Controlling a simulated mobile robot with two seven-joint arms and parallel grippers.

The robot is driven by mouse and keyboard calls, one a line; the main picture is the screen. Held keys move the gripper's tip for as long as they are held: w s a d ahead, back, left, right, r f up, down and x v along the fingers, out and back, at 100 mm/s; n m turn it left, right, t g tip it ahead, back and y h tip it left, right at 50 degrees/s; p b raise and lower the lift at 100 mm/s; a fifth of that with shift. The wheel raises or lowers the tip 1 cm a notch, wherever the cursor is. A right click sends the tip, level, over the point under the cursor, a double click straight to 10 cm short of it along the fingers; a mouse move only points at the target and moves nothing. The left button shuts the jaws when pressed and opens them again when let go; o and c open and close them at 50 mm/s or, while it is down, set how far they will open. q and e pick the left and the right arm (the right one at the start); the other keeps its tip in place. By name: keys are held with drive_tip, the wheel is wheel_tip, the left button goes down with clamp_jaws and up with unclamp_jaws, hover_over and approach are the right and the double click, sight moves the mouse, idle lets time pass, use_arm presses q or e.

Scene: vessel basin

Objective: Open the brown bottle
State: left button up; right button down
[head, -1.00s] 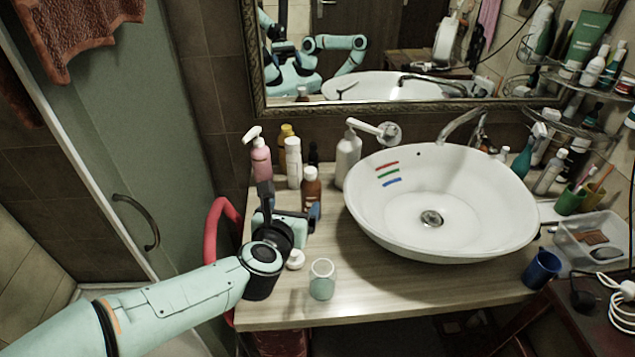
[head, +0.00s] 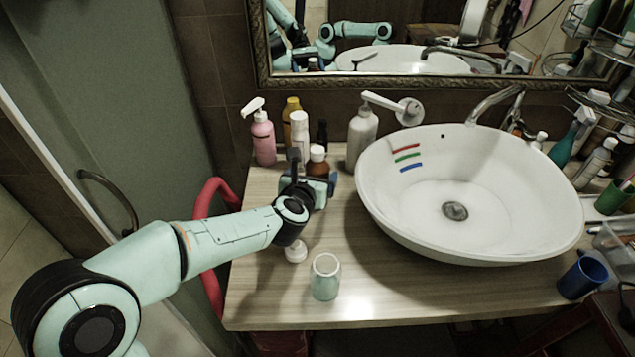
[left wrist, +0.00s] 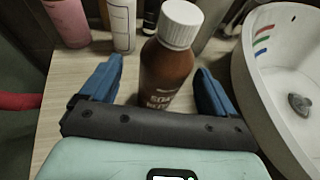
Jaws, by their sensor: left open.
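The brown bottle (left wrist: 166,75) stands upright on the wooden counter, with its white cap (left wrist: 180,24) on top. In the head view the brown bottle (head: 318,165) is partly hidden by my left gripper (head: 314,180). My left gripper, also in the left wrist view (left wrist: 160,92), is open. Its two blue fingers are on either side of the lower part of the bottle, with a visible gap at each side. My right gripper is not in view.
A pink pump bottle (head: 263,138), a white bottle (head: 299,133), a yellow bottle (head: 290,112) and a white pump bottle (head: 361,135) stand close behind. The white basin (head: 410,225) is to the right. A glass (head: 325,278) and a small white object (head: 296,250) are in front.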

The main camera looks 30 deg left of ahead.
use_arm(q)
drive_tip(key=x, duration=0.5)
drive_tip(key=shift+w+d, duration=0.2)
drive_tip(key=shift+r, duration=0.1)
drive_tip(key=c, duration=1.3)
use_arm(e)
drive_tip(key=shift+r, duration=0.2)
use_arm(q)
drive_tip(key=shift+r, duration=0.1)
